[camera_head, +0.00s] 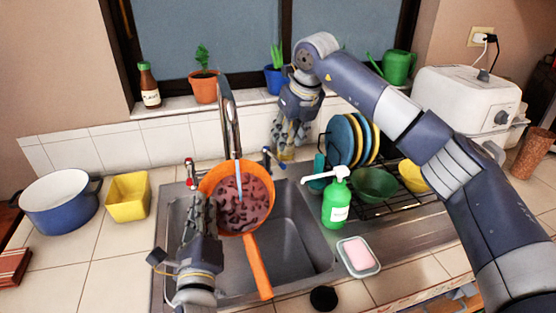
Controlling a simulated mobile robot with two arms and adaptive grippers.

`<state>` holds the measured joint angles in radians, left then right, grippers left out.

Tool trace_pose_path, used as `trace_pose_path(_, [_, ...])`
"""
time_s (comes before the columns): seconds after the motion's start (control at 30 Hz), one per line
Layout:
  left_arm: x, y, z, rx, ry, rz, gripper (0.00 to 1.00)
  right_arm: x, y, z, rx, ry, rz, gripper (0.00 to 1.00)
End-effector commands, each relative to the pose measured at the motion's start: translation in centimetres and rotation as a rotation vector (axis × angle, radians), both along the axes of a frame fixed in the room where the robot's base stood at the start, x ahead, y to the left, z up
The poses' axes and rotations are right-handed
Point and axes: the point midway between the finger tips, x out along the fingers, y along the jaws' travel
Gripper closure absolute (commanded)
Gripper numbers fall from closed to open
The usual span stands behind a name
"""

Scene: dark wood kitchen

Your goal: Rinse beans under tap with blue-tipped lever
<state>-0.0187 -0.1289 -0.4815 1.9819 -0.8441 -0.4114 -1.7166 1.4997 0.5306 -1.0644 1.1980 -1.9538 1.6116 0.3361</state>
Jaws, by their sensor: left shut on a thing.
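An orange colander (209,184) holds reddish-brown beans (240,203) over the sink, beneath the tall metal tap (229,120). A pale stream falls from the tap onto the beans. My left gripper (204,208) is shut on the colander's left side and hides part of its rim; the orange handle (257,268) points toward the front. The blue-tipped lever (268,152) is right of the tap, the red-tipped lever (190,172) left of it. My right gripper (288,150) points down just right of the blue-tipped lever; its opening and any contact are unclear.
The steel sink (291,225) has free room right of the colander. A green soap bottle (336,205), a pink soap dish (358,257) and a dish rack with plates (341,140) stand right. A blue pot (59,205) and yellow container (128,198) stand left.

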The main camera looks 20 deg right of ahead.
Motion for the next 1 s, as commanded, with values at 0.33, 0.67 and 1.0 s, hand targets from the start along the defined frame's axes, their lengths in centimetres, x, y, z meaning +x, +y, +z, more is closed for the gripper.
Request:
trace_pose_path(0.33, [0.0, 0.0, 0.2, -0.002, -0.003, -0.001, 1.00, 2.5, 0.7, -6.4, 0.001, 0.003, -0.001, 0.68])
trace_pose_path(0.67, [0.0, 0.0, 0.2, -0.002, -0.003, -0.001, 1.00, 3.6, 0.9, -8.9, 0.000, 0.001, 0.000, 0.68])
trace_pose_path(1.0, [0.0, 0.0, 0.2, -0.002, -0.003, -0.001, 1.00, 3.6, 0.9, -9.0, 0.000, 0.001, 0.000, 0.89])
